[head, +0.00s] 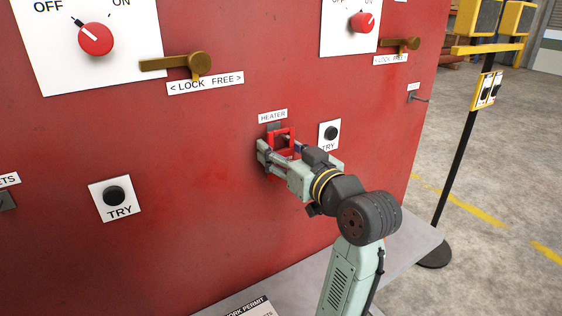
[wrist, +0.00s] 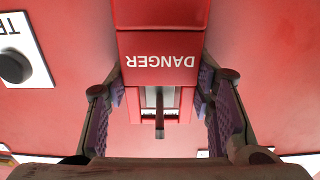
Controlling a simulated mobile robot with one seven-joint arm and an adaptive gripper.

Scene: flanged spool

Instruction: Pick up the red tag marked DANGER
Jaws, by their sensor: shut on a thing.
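The red tag (head: 284,135) marked DANGER is at the red panel, just under the HEATER label (head: 273,116). In the wrist view the tag (wrist: 160,45) is seen upside down, its white lettering readable between my fingers. My gripper (head: 280,152) reaches the panel from the right. In the wrist view my gripper (wrist: 162,88) has one purple-padded finger on each side of the tag, shut on it. A grey holder with a dark pin (wrist: 160,118) shows by the lettered end. Whether the tag still touches the holder cannot be told.
A black TRY button (head: 331,133) sits close to the right of my gripper. Brass lock levers (head: 198,64) and red knobs (head: 96,38) stick out higher on the panel. A grey ledge (head: 408,252) runs below. A post with yellow boxes (head: 466,130) stands at the right.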

